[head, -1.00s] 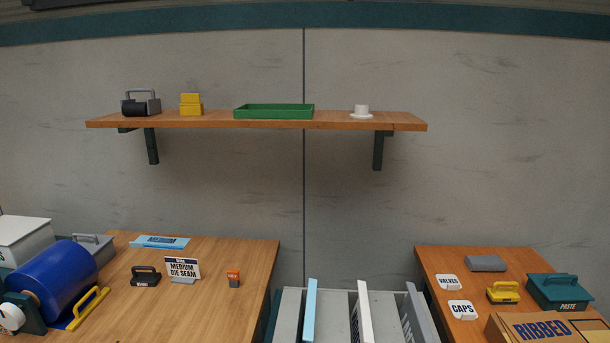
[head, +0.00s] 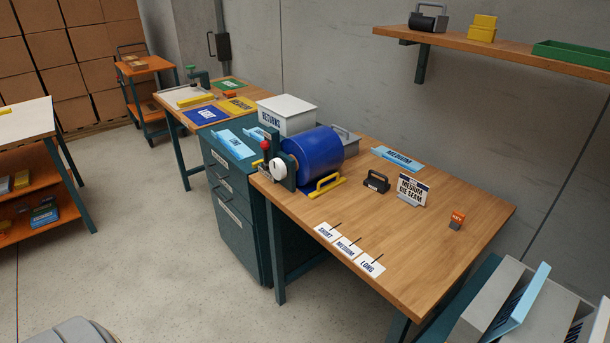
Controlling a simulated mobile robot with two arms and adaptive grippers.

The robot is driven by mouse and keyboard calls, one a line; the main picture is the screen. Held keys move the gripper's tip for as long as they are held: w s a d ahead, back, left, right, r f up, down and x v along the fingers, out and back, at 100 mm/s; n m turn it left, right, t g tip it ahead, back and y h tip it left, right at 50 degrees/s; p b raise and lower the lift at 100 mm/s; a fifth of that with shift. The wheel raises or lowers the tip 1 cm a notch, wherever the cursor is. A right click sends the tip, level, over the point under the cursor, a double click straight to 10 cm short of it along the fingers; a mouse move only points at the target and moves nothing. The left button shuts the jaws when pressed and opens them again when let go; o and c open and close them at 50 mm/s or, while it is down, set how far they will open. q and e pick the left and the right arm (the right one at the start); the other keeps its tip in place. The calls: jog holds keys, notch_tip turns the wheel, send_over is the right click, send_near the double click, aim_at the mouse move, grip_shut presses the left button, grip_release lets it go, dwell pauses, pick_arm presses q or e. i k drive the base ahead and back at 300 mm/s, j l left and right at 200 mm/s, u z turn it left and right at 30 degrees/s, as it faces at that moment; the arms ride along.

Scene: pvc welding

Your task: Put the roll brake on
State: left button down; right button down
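A large blue roll (head: 318,150) lies in a dark stand at the back left part of the wooden table (head: 440,250). On the roll's left end is a round white dial or hub (head: 278,170). A red knob (head: 265,146) stands upright beside that end, with a small yellow piece (head: 257,163) near it. Which of these parts is the brake, and whether it is on, I cannot tell. A yellow handled bar (head: 326,186) lies in front of the roll. Neither of my grippers shows in the head view.
A white returns box (head: 286,115) stands behind the roll, and a teal drawer cabinet (head: 230,200) stands left of the table. A black handled block (head: 376,181), a medium die seam sign (head: 411,190) and an orange block (head: 457,219) sit on the table. The floor (head: 160,250) at left is clear.

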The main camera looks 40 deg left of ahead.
aim_at(264, 145)
jog(key=u, duration=0.95)
